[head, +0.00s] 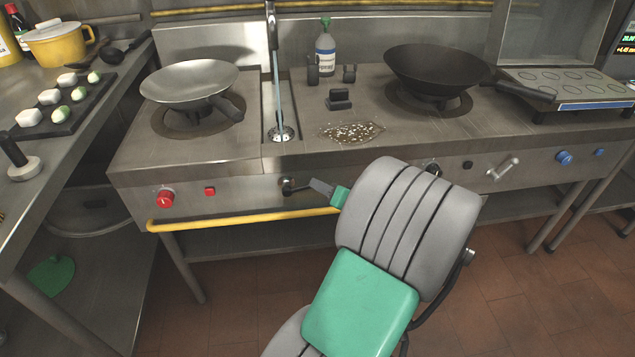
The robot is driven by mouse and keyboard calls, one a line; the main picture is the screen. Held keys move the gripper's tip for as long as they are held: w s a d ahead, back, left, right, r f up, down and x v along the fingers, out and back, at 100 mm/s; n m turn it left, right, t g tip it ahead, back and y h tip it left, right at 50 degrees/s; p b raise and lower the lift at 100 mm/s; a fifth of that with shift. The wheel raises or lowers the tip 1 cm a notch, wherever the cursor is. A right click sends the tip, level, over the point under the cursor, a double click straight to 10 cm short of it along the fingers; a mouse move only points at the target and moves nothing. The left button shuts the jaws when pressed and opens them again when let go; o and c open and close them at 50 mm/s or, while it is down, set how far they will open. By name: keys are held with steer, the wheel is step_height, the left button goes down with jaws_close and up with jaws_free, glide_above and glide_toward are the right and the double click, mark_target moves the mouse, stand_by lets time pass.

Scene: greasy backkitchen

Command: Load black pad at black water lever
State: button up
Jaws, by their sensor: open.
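The black water lever (290,187) sticks out of the stove's front panel, below the sink strip, with its arm pointing right. My gripper (318,187) is at the right end of this lever, seen edge-on. It is open; a grey finger and green part show, and the rest is hidden behind my arm. I cannot tell whether it touches the lever. No separate black pad is clear at the lever. A small black block (339,100) lies on the steel top behind, with two small dark pieces near the spray bottle.
Water runs from the faucet (272,25) into the drain. A steel wok (188,82) stands left and a black wok (432,72) right. A spill (352,132) lies between them. A yellow rail (240,220) runs below the panel.

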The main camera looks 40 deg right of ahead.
steer(key=shift+v, duration=1.1)
steer(key=shift+c, duration=0.3)
